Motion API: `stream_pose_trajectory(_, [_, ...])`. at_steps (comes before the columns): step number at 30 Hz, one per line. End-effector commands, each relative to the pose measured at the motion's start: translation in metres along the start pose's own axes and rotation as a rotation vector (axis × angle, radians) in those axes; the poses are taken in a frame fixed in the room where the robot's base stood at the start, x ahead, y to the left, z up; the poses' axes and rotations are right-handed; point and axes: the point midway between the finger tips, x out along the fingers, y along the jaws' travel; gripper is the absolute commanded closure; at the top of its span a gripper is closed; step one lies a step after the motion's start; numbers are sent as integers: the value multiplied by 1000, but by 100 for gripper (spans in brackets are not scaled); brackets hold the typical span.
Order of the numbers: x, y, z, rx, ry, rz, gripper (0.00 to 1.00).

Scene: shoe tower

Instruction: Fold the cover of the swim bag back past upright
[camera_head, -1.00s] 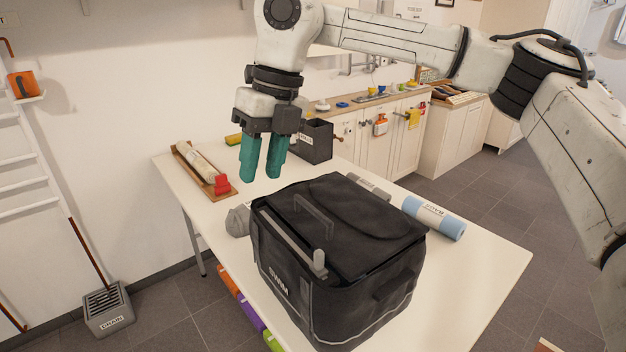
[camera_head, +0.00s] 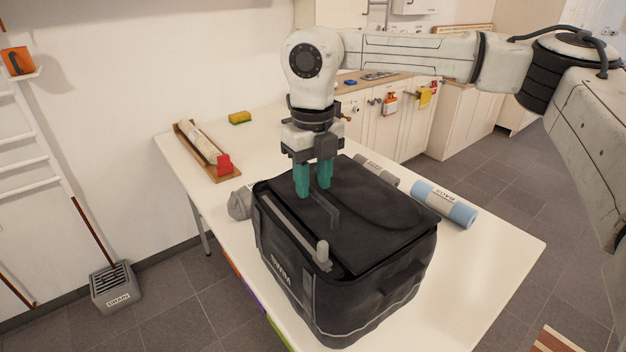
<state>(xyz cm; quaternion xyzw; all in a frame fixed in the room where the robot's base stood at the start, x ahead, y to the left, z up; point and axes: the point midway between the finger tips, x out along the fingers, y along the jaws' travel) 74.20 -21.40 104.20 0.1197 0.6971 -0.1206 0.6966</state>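The black swim bag (camera_head: 290,285) stands on the white table, its side lettered SWIM. Its dark cover (camera_head: 375,215) lies flat and closed across the top. A dark strap handle (camera_head: 333,213) stands up from the cover. A grey bar with a rounded knob (camera_head: 322,250) runs along the cover's left edge. My gripper (camera_head: 313,191) points down over the cover, its two teal fingers apart with a narrow gap. The fingertips are at the handle's far end and hide part of it. I cannot tell whether they touch it.
A blue roll (camera_head: 444,203) and a grey roll (camera_head: 376,171) lie beyond the bag. A grey rounded item (camera_head: 240,202) sits at its left. A wooden tray (camera_head: 226,173) holds a pale roll. A yellow sponge (camera_head: 240,118) lies at the back. The table's right part is clear.

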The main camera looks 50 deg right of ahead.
Motion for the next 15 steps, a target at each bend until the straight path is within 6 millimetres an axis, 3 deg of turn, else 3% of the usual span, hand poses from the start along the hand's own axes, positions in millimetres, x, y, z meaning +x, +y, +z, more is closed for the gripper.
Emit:
stream_pose_trajectory(11, [7, 0, 0, -1, 0, 1, 62])
stream_pose_trajectory(15, [7, 0, 0, -1, 0, 1, 73])
